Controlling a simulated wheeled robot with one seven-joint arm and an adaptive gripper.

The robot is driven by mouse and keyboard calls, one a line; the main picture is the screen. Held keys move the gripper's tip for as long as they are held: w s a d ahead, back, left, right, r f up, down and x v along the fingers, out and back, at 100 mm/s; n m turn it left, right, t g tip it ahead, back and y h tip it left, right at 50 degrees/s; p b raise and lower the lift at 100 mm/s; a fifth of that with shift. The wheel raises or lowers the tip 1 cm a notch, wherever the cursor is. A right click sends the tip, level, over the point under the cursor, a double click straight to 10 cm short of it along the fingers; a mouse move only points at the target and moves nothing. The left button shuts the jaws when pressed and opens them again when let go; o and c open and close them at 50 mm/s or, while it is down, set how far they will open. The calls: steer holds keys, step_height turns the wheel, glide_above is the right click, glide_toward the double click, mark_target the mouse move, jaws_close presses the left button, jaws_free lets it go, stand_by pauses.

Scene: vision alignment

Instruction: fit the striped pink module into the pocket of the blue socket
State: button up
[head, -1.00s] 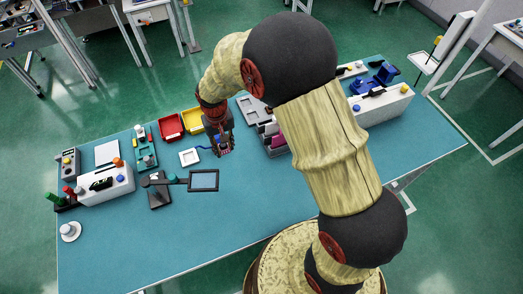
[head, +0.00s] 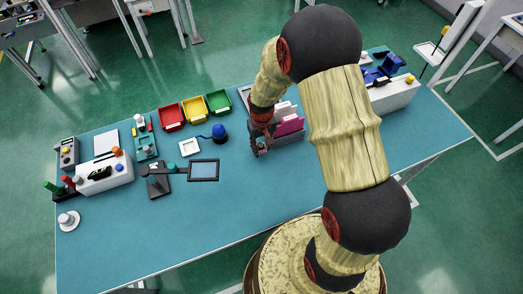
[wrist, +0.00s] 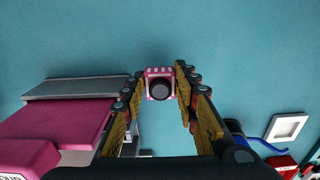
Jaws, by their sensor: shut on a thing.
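The striped pink module (wrist: 160,86), a small pink-and-white block with a round dark face, is held between my gripper's fingertips (wrist: 160,84) in the wrist view. In the head view my gripper (head: 260,147) is over the middle of the table, at the left end of a grey rack with pink and white pieces. The module cannot be made out there. A blue angular fixture (head: 384,68) stands at the table's far right, partly behind a white box; I cannot tell if it is the socket, and no pocket is visible. A round blue object (head: 219,133) with a cable lies left of my gripper.
The grey rack (head: 288,138) holds upright pieces close beside my gripper. Red (head: 170,117), yellow (head: 194,108) and green (head: 218,101) bins line the back edge. A black-framed pad (head: 203,170) lies to the left. The table's front is clear.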

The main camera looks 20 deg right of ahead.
steer(key=shift+f, duration=1.15)
steer(key=shift+f, duration=0.15)
steer(key=o, duration=1.2)
steer(key=shift+c, duration=0.2)
